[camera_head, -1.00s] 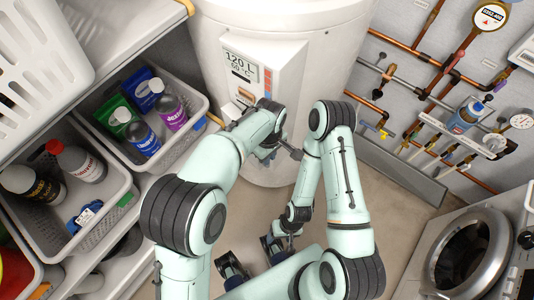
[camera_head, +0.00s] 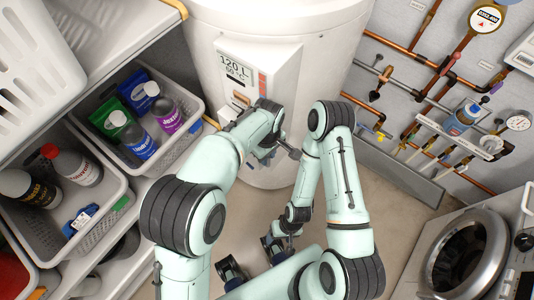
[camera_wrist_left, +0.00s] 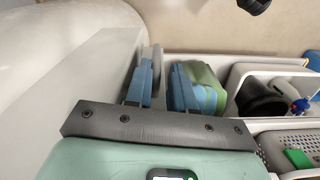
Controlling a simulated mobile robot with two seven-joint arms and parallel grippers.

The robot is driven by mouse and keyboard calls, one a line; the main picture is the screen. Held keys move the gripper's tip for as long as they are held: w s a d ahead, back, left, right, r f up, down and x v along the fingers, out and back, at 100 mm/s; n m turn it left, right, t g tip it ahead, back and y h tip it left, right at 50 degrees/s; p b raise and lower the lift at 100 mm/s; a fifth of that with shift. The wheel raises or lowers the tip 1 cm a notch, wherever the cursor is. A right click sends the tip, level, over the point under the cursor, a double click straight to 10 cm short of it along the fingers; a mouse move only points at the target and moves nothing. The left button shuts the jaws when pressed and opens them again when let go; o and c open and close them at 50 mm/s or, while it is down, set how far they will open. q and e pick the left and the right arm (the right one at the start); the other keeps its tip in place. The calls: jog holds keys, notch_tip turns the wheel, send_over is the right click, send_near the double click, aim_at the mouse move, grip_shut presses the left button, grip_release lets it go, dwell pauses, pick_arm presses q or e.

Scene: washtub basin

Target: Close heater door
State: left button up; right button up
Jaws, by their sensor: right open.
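The white water heater (camera_head: 310,60) stands at the top middle of the head view, with a boxy front panel and display (camera_head: 235,68). An orange-marked spot (camera_head: 240,98) shows low on the panel; my left arm partly hides this area, so I cannot tell how far the door is open. My left gripper (camera_head: 274,152) is at the heater's lower front, mostly hidden by its arm. In the left wrist view its two blue fingers (camera_wrist_left: 163,88) are apart, beside a pale panel (camera_wrist_left: 75,85); a thin grey edge shows by the left finger. My right gripper (camera_head: 252,258) is open and low, over the floor.
Shelves with grey baskets of bottles (camera_head: 145,118) are on the left. Copper pipes and a gauge (camera_head: 485,18) are on the right wall. A washing machine (camera_head: 470,255) stands lower right. Floor is clear between it and my arms.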

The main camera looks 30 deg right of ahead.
pick_arm(q)
notch_tip(320, 180, up, 13)
jog(key=p, duration=0.1)
jog(key=shift+r, duration=0.2)
jog(key=shift+s, duration=0.1)
dwell(0.7)
